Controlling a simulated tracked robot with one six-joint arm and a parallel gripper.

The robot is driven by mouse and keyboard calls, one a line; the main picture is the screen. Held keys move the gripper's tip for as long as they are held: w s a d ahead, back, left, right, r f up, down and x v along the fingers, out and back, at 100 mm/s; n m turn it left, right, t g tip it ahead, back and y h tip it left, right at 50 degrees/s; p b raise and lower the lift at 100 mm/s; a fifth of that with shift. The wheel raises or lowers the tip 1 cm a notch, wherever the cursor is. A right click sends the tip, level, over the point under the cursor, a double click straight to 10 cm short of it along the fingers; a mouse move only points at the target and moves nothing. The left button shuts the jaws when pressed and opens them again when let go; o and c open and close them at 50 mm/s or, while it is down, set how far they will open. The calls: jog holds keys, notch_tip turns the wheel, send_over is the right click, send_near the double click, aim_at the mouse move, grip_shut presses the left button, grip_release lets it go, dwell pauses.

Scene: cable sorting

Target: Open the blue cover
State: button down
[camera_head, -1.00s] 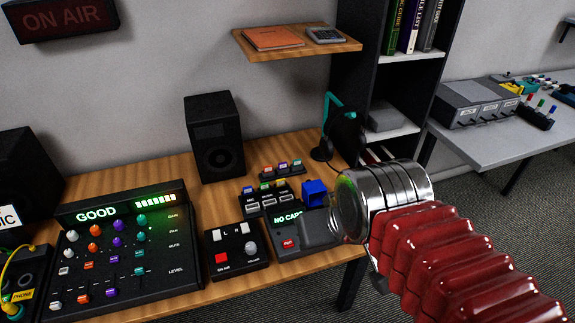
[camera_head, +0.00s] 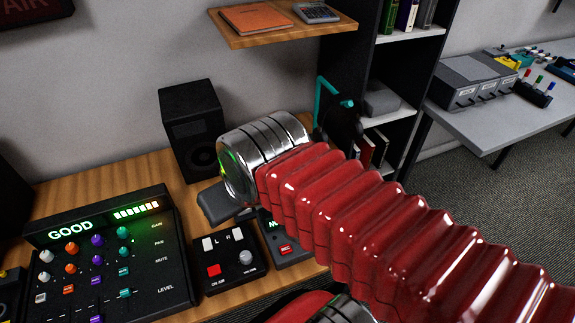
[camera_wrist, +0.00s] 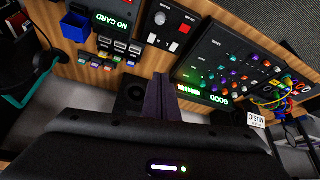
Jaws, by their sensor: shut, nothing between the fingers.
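The blue cover (camera_wrist: 75,27) shows in the wrist view as a small blue box-like piece beside the device with the green NO CARD display (camera_wrist: 112,22). In the head view my arm hides the cover; only part of that device (camera_head: 285,240) shows. My gripper (camera_wrist: 160,80) is shut and empty in the wrist view, its dark fingers pressed together. It is apart from the blue cover, which lies to its upper left there.
A button box (camera_head: 230,260) and the mixing console (camera_head: 110,255) stand on the wooden desk to the left. A black speaker (camera_head: 190,120) stands behind my wrist. A wooden shelf (camera_head: 340,28) hangs above. A headphone stand (camera_head: 335,95) is at the back right.

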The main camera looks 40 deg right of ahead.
jog(key=shift+w, duration=0.1)
dwell(0.3)
jog(key=w+d+f+m+g, duration=0.2)
jog(key=w+d+f, duration=0.1)
jog(key=w+d, duration=0.95)
jog(key=w+d+f, duration=0.1)
jog(key=d+f, duration=0.4)
jog(key=d, duration=0.3)
jog(key=w+d+f+m, duration=0.1)
jog(key=d+f, duration=0.3)
jog(key=d, duration=0.5)
jog(key=shift+w+d+f+g+h, duration=0.2)
jog(key=shift+w+f+g+h, duration=0.2)
jog(key=shift+w, duration=0.05)
jog(key=shift+f, duration=0.1)
